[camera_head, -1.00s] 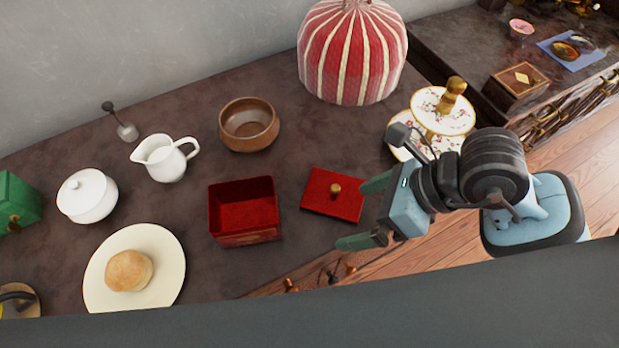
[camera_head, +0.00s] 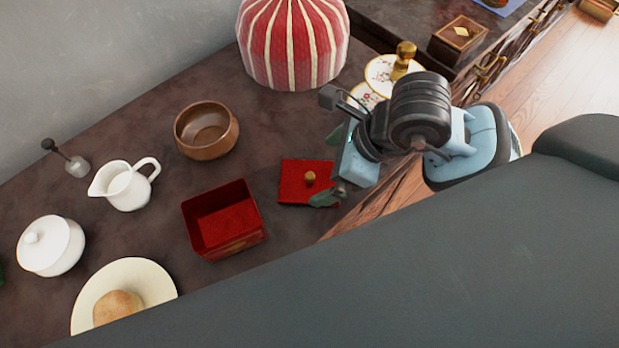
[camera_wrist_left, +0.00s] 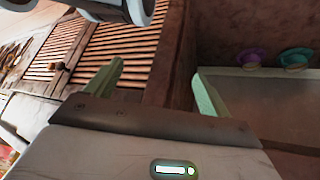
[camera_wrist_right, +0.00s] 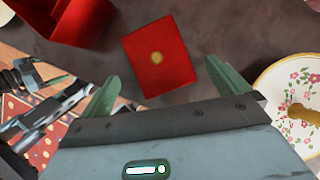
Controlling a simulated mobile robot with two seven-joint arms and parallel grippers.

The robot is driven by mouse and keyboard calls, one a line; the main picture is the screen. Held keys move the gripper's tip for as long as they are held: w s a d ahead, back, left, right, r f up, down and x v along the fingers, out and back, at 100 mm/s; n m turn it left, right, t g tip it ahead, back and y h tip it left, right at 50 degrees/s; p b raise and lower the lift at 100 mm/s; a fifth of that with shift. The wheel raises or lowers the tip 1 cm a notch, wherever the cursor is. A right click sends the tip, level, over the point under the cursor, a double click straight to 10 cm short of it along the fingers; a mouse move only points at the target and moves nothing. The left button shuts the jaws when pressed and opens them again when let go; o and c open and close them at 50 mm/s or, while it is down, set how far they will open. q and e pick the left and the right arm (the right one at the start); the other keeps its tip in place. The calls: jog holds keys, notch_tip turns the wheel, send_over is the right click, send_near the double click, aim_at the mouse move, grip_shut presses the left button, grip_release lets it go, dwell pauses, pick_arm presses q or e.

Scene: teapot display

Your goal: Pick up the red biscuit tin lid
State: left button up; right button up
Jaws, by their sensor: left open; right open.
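The red biscuit tin lid (camera_head: 295,191) lies flat on the dark counter with its brass knob (camera_head: 310,177) up. The open red tin (camera_head: 222,217) stands just left of it. My right gripper (camera_head: 329,167) is open and empty at the lid's right side, one finger overlapping its lower right corner in the head view. In the right wrist view the lid (camera_wrist_right: 145,45) shows beyond and between the two open fingers (camera_wrist_right: 162,74); I cannot tell the height gap. My left gripper (camera_wrist_left: 158,72) is open and empty; it is outside the head view.
A wooden bowl (camera_head: 206,130), white jug (camera_head: 125,186), sugar pot (camera_head: 50,246) and plate (camera_head: 155,277) stand to the left. A striped red cosy (camera_head: 292,45) and a tiered stand (camera_head: 384,72) are behind. The counter's front edge is close to the lid.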

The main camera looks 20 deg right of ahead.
aim_at(314, 177)
jog(key=x, duration=0.5)
jog(key=shift+s+a, duration=0.15)
jog(key=c, duration=0.8)
